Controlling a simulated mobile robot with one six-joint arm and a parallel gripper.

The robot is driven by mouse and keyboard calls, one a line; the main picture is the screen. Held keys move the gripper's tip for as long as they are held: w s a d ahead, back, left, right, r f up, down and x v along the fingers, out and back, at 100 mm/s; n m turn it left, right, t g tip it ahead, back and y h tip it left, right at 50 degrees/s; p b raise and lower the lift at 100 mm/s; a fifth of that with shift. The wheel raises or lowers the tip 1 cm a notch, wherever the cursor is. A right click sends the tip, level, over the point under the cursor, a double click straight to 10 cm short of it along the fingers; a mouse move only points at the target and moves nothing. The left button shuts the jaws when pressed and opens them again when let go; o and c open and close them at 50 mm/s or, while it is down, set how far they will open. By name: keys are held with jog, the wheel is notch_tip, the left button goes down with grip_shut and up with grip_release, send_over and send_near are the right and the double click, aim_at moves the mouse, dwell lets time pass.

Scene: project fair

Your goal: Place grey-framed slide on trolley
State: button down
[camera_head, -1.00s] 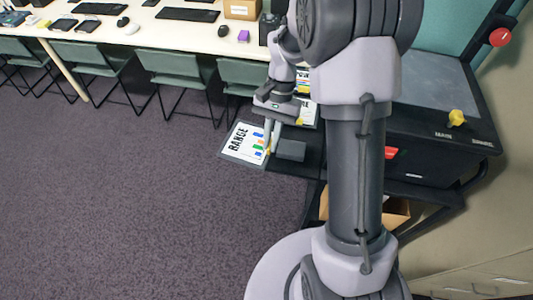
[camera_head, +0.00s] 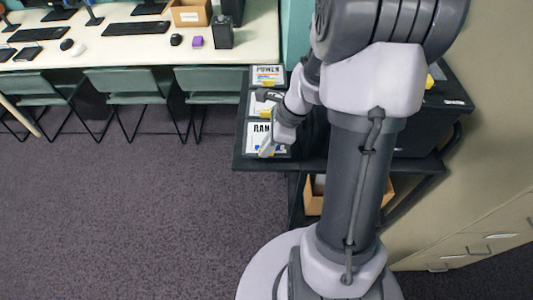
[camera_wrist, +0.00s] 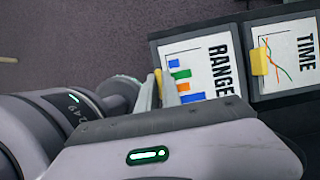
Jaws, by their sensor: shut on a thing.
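The grey-framed slide (camera_head: 254,137), a white card marked RANGE with coloured bars, lies level at the near left end of the black trolley (camera_head: 242,163). It also shows in the wrist view (camera_wrist: 193,57), side by side with the TIME slide. My gripper (camera_head: 267,149) is over the slide's near part, and in the wrist view my gripper (camera_wrist: 159,90) is shut on its yellow tab at the edge. Whether the slide rests on the trolley or hangs just above it, I cannot tell. My arm hides part of the trolley.
The TIME slide (camera_wrist: 287,52), with a yellow tab, and the POWER slide (camera_head: 268,74) lie in a row beyond on the trolley. A cardboard box (camera_head: 314,202) stands on the lower shelf. Chairs (camera_head: 130,87) and a desk stand at the back left; the carpet is open.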

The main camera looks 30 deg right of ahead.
jog(key=shift+f, duration=0.9)
jog(key=shift+r, duration=0.2)
jog(key=c, duration=2)
grip_release()
jog(key=shift+f, duration=0.2)
jog(key=o, duration=0.5)
jog(key=shift+c, duration=0.2)
